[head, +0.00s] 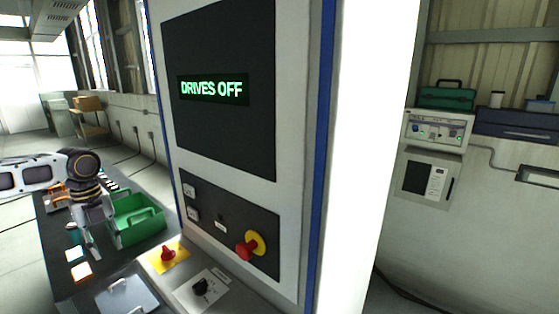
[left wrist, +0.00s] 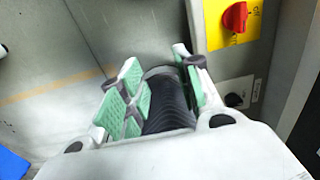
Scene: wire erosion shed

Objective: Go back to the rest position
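My left gripper (head: 93,238) hangs fingers down at the left of the head view, over the dark bench beside the green tote. In the left wrist view my left gripper (left wrist: 160,90) shows green finger pads standing apart. A dark ribbed round thing (left wrist: 168,108) shows between or behind the fingers; I cannot tell whether it is touched. My right gripper is not in view. The machine cabinet (head: 300,90) stands in front of me, its screen (head: 213,90) reading DRIVES OFF.
A green tote (head: 137,222) stands on the dark bench (head: 60,245). A red knob on a yellow plate (head: 168,254) and a black knob (head: 201,287) sit below the cabinet panel. A red emergency button (head: 245,251) juts from the panel. Open floor (head: 18,240) lies at left.

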